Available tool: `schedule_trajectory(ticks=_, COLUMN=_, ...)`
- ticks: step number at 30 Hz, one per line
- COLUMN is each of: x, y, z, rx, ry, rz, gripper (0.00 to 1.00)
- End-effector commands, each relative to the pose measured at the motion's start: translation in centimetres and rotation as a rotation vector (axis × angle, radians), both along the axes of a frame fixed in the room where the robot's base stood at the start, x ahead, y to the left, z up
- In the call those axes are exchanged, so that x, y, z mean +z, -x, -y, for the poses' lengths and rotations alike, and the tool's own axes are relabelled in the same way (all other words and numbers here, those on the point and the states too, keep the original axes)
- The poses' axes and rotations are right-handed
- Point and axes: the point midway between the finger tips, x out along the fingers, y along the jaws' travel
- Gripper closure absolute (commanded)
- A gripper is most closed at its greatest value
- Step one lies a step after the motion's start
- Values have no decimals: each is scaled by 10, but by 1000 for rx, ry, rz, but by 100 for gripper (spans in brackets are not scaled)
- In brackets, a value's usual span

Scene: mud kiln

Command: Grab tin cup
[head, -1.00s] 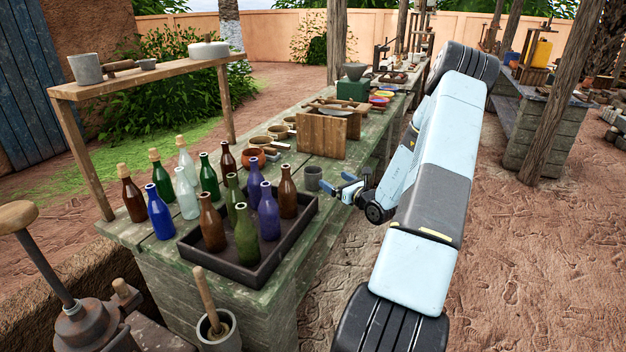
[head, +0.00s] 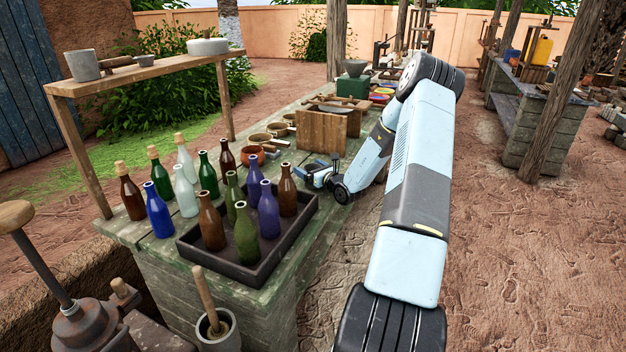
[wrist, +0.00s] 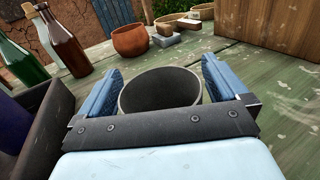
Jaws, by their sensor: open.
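The tin cup, a dark grey round cup (wrist: 160,92), stands on the green plank table and shows its open rim in the wrist view. My gripper (wrist: 162,70) is open, with one blue finger on each side of the cup. Small gaps seem to show between the fingers and the rim; I cannot tell if either touches. The cup's lower front is hidden behind the gripper's palm. In the head view my gripper (head: 314,172) is low over the table's right edge, and it mostly hides the cup.
A dark tray (head: 262,262) with several bottles lies close on the left of the gripper. A wooden crate (head: 322,132) stands just beyond. Clay bowls (wrist: 130,40) and small blocks lie behind the cup. Open ground is right of the table.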

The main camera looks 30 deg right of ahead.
Motion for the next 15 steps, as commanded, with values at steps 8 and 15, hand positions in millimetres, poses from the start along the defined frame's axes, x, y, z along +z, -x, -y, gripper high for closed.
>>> schedule_trajectory(ticks=8, x=0, y=-2, z=1, rx=-1, ry=0, rz=0, gripper=1)
schedule_trajectory(ticks=15, x=0, y=-2, z=1, rx=-2, ry=0, rz=0, gripper=24)
